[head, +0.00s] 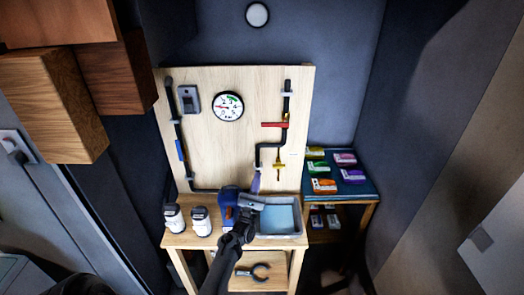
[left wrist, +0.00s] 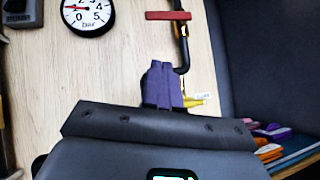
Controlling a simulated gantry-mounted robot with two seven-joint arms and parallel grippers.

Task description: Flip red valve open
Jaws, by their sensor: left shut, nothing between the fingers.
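The red valve handle (head: 273,125) lies horizontal across the black pipe on the right side of the wooden board. It also shows at the top of the left wrist view (left wrist: 167,16), with the handle reaching left from the black pipe. My left gripper (head: 256,182) is in front of the lower right of the board, below the red handle. In the left wrist view its dark purple fingers (left wrist: 162,85) are together and empty, apart from the red handle. They partly cover the pipe and a yellow valve behind them. My right gripper is not in view.
A round gauge (head: 228,106) and a grey switch box (head: 189,98) are on the board (head: 250,80). A blue valve handle (head: 181,150) is on the left pipe. Below stand white bottles (head: 200,221) and a grey tray (head: 301,222). Coloured boxes (head: 324,186) lie at right.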

